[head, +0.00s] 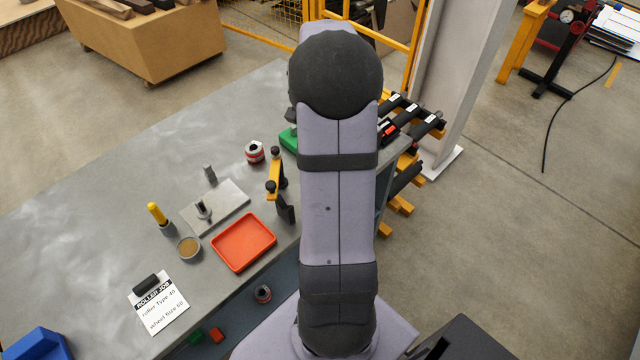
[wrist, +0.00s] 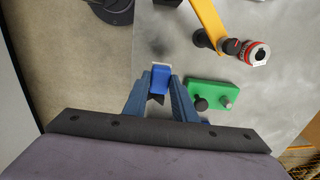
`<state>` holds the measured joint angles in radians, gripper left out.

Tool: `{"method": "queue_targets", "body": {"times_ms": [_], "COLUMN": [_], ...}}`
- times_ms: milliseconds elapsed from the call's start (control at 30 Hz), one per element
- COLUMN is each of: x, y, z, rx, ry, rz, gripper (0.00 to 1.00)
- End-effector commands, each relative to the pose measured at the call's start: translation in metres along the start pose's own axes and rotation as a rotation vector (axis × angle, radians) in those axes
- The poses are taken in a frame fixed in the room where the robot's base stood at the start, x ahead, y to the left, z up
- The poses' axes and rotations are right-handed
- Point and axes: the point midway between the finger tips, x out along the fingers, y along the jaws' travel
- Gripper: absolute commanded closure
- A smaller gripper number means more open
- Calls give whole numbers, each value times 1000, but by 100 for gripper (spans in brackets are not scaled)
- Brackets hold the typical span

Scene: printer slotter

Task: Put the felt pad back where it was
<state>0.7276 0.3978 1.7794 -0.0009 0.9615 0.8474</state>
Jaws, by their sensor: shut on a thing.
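In the wrist view my gripper (wrist: 160,88) is shut on a small bright blue block (wrist: 160,78) with a pale strip along its far edge and a dark piece under it. The block looks to be the felt pad, though its felt face cannot be made out clearly. It is held over the table's edge region, left of a green block (wrist: 222,95) with a dark knob and a grey pin. In the head view my arm hides the gripper and the held piece. No empty place for the pad can be made out for certain.
A yellow bracket (head: 273,180) and a red-and-grey ring (head: 254,152) stand near the green block. An orange tray (head: 243,242), a metal plate (head: 216,208), a yellow-handled tool (head: 157,213) and a round tin (head: 189,248) lie left. Black rollers (head: 428,122) sit on a rack at right.

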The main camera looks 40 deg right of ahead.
Motion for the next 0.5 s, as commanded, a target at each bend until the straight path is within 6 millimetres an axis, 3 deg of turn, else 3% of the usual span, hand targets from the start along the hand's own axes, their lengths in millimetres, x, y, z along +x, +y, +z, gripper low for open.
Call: {"method": "queue_targets", "body": {"times_ms": [300, 500], "x": [45, 58], "y": [1, 0], "z": [2, 1], "rx": [-3, -4], "ry": [-4, -2], "rz": [4, 2], "gripper": [100, 100]}}
